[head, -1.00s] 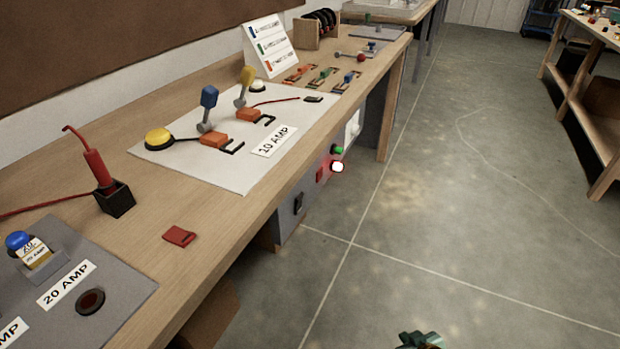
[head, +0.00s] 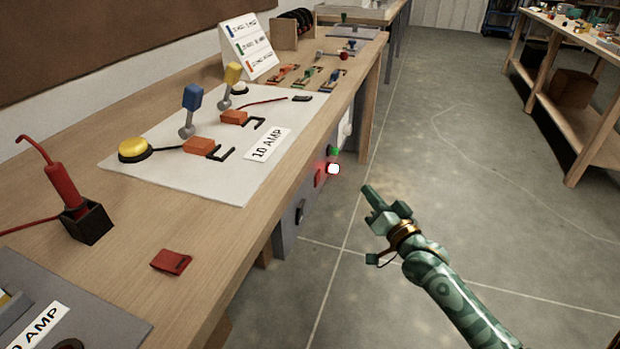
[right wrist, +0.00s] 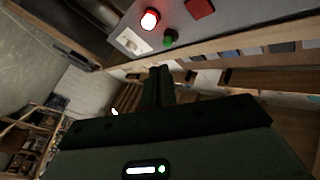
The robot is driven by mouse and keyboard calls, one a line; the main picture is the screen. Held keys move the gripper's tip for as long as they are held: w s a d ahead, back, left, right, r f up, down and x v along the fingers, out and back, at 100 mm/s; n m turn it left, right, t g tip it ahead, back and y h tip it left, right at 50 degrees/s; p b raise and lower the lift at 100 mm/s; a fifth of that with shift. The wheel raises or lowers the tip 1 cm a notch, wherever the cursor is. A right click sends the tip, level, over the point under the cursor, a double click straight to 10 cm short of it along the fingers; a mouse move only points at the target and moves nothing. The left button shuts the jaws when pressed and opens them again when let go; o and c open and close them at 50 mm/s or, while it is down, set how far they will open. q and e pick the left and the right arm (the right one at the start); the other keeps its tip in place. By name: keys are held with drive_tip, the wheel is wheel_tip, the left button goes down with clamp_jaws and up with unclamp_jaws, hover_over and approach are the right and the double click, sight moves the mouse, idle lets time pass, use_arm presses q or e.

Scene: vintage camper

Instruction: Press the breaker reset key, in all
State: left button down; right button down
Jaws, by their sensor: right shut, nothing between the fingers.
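A grey panel (head: 286,229) is on the front of the bench, below its top. It carries a red square key (head: 319,177), a green button (head: 335,152), a glowing red-white lamp (head: 333,168) and a black rocker switch (head: 300,210). No label shows which one is the breaker reset key. My right gripper (head: 370,192) is shut and empty, in the air to the right of the panel, apart from it. In the right wrist view its fingers (right wrist: 160,84) point toward the panel. The red key (right wrist: 200,8), lamp (right wrist: 150,19) and green button (right wrist: 170,38) show beyond them. My left gripper is out of view.
The wooden benchtop (head: 225,225) overhangs the panel. On it are a white board (head: 190,165) with levers, a red tool in a black holder (head: 86,224) and a red tag (head: 171,261). The floor (head: 430,130) right of the bench is open, up to another table (head: 580,115).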

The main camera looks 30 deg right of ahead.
sight(318, 178)
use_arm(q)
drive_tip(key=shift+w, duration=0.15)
use_arm(e)
drive_tip(key=shift+r+m, duration=0.2)
drive_tip(key=shift+m, duration=0.3)
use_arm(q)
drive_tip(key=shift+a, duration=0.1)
use_arm(e)
drive_tip(key=shift+a, duration=0.1)
